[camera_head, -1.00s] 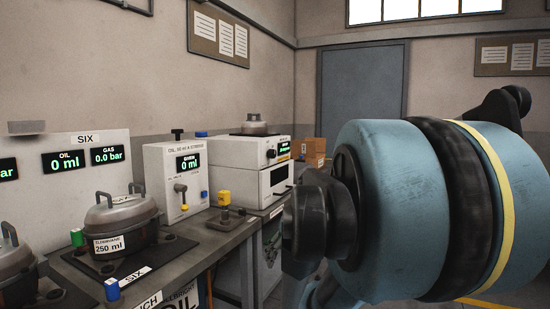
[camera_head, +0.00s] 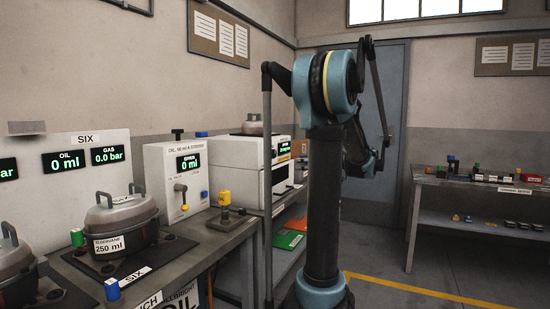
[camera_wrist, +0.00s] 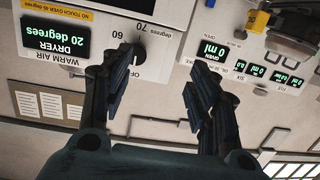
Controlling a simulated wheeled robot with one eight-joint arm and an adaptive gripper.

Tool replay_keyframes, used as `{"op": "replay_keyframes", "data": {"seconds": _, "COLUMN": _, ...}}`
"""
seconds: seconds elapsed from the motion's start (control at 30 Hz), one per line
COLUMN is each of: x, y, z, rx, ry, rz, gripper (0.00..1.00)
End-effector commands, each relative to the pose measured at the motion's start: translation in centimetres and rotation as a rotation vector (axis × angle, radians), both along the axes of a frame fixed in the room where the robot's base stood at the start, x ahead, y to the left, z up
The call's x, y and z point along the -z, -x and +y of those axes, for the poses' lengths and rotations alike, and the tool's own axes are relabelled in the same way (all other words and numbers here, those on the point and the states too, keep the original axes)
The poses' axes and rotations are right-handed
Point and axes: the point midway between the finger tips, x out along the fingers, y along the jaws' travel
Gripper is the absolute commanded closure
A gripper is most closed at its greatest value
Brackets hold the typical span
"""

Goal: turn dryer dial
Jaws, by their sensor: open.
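The warm air dryer shows upside down in the wrist view, with a white front panel (camera_wrist: 95,25) and a display (camera_wrist: 55,38) reading 20 degrees. Its dark round dial (camera_wrist: 138,52) sits near the printed 60 and 70. The left finger partly hides the dial, so its pointer cannot be read. My gripper (camera_wrist: 158,60) is open, with one finger at the dial's edge and the other well to the right. Contact cannot be told. In the head view the dryer (camera_head: 232,152) is the white unit at the back of the bench; my arm hides the gripper.
A lidded pot (camera_head: 125,225) and a yellow-topped button post (camera_head: 224,198) are on the bench (camera_head: 200,250). A side table (camera_head: 480,185) stands at right. The floor between is clear.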

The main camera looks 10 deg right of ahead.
Motion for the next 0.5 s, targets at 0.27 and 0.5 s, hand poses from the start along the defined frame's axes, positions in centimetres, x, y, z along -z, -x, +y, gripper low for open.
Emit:
{"op": "replay_keyframes", "data": {"seconds": 0.27, "x": -1.9, "y": -1.4, "z": -4.2, "rx": 0.021, "ry": -0.02, "rz": -0.174, "gripper": 0.45}}
{"op": "replay_keyframes", "data": {"seconds": 0.5, "x": -2.0, "y": -2.7, "z": -2.4, "rx": 0.02, "ry": -0.02, "rz": -0.18, "gripper": 0.45}}
